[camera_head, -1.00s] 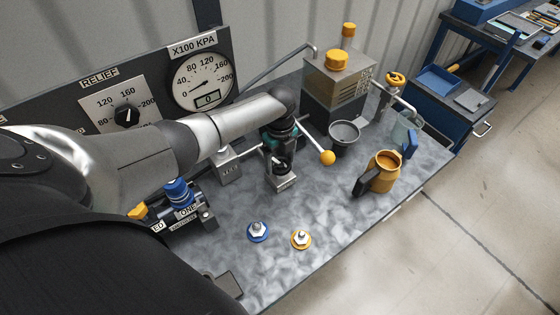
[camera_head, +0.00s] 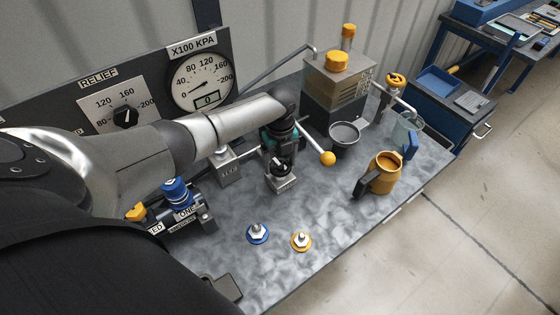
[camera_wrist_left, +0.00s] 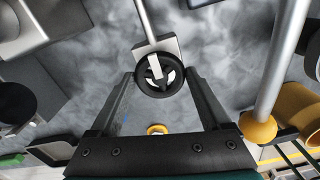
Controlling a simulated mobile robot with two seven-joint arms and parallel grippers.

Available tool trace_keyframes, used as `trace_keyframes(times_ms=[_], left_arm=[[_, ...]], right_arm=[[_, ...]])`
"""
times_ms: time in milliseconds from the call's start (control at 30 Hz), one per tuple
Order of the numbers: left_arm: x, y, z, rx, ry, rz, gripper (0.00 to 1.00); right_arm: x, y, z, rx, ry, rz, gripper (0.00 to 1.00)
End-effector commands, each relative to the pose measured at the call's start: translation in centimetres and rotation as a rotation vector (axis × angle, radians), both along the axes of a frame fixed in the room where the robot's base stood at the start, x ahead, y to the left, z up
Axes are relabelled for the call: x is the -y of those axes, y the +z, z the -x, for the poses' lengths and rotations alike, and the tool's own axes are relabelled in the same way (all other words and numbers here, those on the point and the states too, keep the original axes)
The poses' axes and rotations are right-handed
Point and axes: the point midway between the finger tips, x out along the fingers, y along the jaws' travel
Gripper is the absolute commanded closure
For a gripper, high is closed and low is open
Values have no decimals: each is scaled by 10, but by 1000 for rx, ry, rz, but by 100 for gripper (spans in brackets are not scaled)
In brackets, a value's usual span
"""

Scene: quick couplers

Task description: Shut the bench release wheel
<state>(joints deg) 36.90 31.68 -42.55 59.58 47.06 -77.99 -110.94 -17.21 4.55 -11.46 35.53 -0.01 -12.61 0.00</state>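The bench release wheel is a small black handwheel (camera_wrist_left: 160,75) with light spokes, on a grey metal block (camera_head: 282,185) on the bench. In the left wrist view it sits between the ends of my left gripper's two fingers (camera_wrist_left: 160,85). The fingers are spread, one on each side of the rim; I cannot tell whether they touch it. In the head view my left gripper (camera_head: 280,152) points down over the block and hides part of the wheel. My right gripper is in no view.
A lever with a yellow ball knob (camera_head: 327,158) stands close to the right of my left gripper. Beyond are a grey cup (camera_head: 344,136) and an orange jug (camera_head: 382,173). Blue (camera_head: 257,233) and yellow (camera_head: 301,241) couplers stand in front. A pressure gauge (camera_head: 204,80) is behind.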

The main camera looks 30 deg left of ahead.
Motion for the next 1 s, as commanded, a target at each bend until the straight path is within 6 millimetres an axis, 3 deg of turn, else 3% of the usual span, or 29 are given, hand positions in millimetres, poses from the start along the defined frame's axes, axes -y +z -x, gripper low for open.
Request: trace_keyframes(times_ms=[167, 567, 767, 1000], left_arm=[[1, 1, -1, 2, -4, 0, 0], [0, 10, -1, 3, -3, -1, 0], [-1, 43, -1, 5, -3, 0, 0], [-1, 98, -2, 7, -4, -1, 0]], right_arm=[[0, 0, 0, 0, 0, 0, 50], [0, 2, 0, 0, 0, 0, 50], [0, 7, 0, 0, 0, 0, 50], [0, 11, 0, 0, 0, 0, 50]])
